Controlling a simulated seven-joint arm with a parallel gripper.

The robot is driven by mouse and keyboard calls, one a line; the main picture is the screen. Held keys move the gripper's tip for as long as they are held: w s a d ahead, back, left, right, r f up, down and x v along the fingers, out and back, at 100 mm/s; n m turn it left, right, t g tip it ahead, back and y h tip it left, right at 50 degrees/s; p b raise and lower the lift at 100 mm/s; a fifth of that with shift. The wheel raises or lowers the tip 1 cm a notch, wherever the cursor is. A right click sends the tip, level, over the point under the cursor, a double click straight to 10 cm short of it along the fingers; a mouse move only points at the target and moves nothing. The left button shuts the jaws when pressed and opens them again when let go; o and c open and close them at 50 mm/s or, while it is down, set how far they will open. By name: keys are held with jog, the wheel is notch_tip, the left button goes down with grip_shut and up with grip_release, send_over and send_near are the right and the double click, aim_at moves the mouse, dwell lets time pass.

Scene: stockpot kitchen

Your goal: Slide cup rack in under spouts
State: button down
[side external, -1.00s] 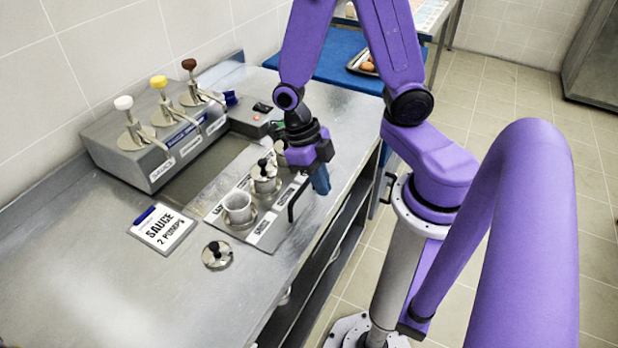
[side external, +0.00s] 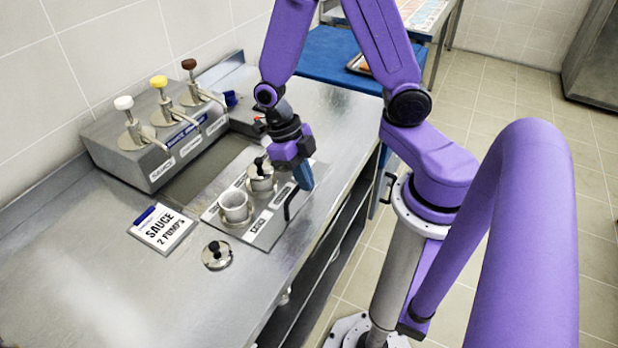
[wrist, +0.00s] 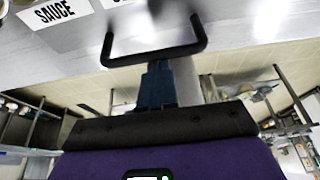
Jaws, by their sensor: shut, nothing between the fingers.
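The cup rack (side external: 213,214) is a flat metal tray on the counter, in front of the sauce dispenser (side external: 160,144), whose several pump spouts point toward it. The rack holds an open cup (side external: 234,206) and a cup with a black-knobbed lid (side external: 261,178); my arm hides its far end. Its black handle (side external: 286,206) is on the side away from the dispenser and also crosses the wrist view (wrist: 152,56). My gripper (side external: 304,182) is shut and empty, its blue fingertips (wrist: 158,68) at the outer side of the handle bar, seemingly against it.
A sign reading "SAUCE 2 PUMPS" (side external: 162,229) and a loose lid with a black knob (side external: 217,255) lie on the counter left of the rack. A bare strip of counter (side external: 190,189) separates rack and dispenser. The counter's edge is close behind the handle.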

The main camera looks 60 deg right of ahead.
jog(key=w, duration=1.8)
jog(key=s, duration=0.2)
jog(key=s+r, duration=0.1)
jog(key=s, duration=0.1)
jog(key=shift+s, duration=0.4)
jog(key=v, duration=0.9)
jog(key=s+a+r+m, duration=0.3)
jog(key=s+m, duration=0.3)
jog(key=s+d+m+t, duration=0.1)
jog(key=s+m+t, duration=0.3)
jog(key=s+m, duration=1.3)
jog(key=s, duration=0.3)
